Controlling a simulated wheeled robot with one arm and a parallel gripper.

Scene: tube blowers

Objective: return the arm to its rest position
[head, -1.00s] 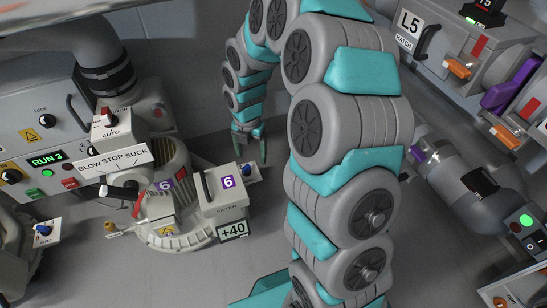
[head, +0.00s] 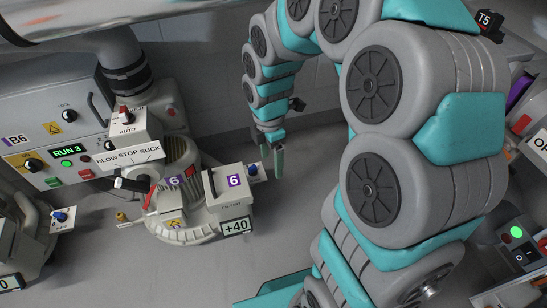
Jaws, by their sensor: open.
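My gripper (head: 279,162) hangs pointing down near the upper middle of the head view, just right of the blue knob on the filter box of blower 6. Its teal fingers are small here, and nothing shows between them. It appears apart from the blower. My arm arches up from the lower right, over the top of the view, and down to the gripper. Its large grey and teal links hide much of the right side.
Blower 6 (head: 178,215) stands at the left middle, with its filter box (head: 228,190) nearest my gripper. A lit green button (head: 517,232) shows at the right. Grey floor (head: 190,275) is clear below the blower.

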